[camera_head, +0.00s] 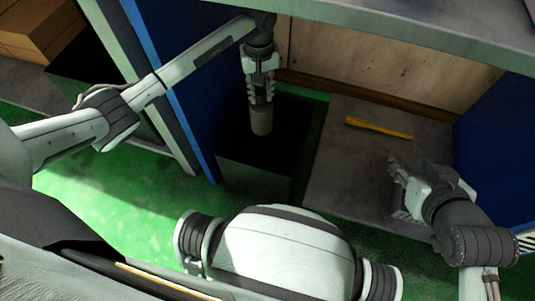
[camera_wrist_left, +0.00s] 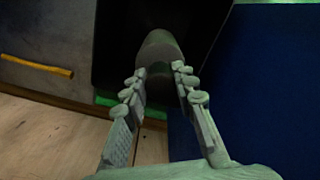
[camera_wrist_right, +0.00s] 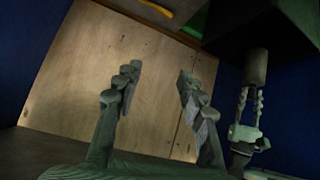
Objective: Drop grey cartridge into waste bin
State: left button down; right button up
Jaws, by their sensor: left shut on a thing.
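The grey cartridge (camera_head: 261,123) is a short cylinder that hangs below my left gripper (camera_head: 260,92), whose fingers are shut on its upper end. In the left wrist view the cartridge (camera_wrist_left: 160,48) sits between the fingertips (camera_wrist_left: 160,75), against the dark inside of the bin. The black waste bin (camera_head: 250,180) stands open on the floor beneath it. In the head view the cartridge overlaps the bin's dark opening; its exact height above the rim is hard to tell. My right gripper (camera_wrist_right: 157,85) is open and empty, off to the right of the bin.
A yellow bar (camera_head: 380,128) lies on the grey surface (camera_head: 335,170) right of the bin. A wooden panel (camera_head: 390,75) stands behind. A blue panel (camera_head: 185,75) and grey post stand close left of the bin. A cardboard box (camera_head: 35,28) sits at upper left. Green floor shows in front.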

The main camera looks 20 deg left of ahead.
pick_arm(q)
jog(key=shift+f, duration=0.5)
jog(key=shift+f+b, duration=0.2)
jog(key=shift+b, duration=0.2)
pick_arm(e)
jog(key=shift+w+a+r+t+y, duration=0.4)
jog(key=shift+w+a+r+t, duration=0.25)
jog(key=shift+a+r, duration=0.25)
jog(key=shift+w+a+r+t+y, duration=0.4)
jog(key=shift+w+a+r+t, duration=0.2)
jog(key=shift+a+r, duration=0.25)
pick_arm(q)
jog(key=c, duration=1.1)
grip_release()
jog(key=shift+c, duration=0.2)
pick_arm(e)
jog(key=shift+d, duration=0.1)
pick_arm(q)
notch_tip(320, 180, up, 8)
jog(key=shift+f, duration=0.25)
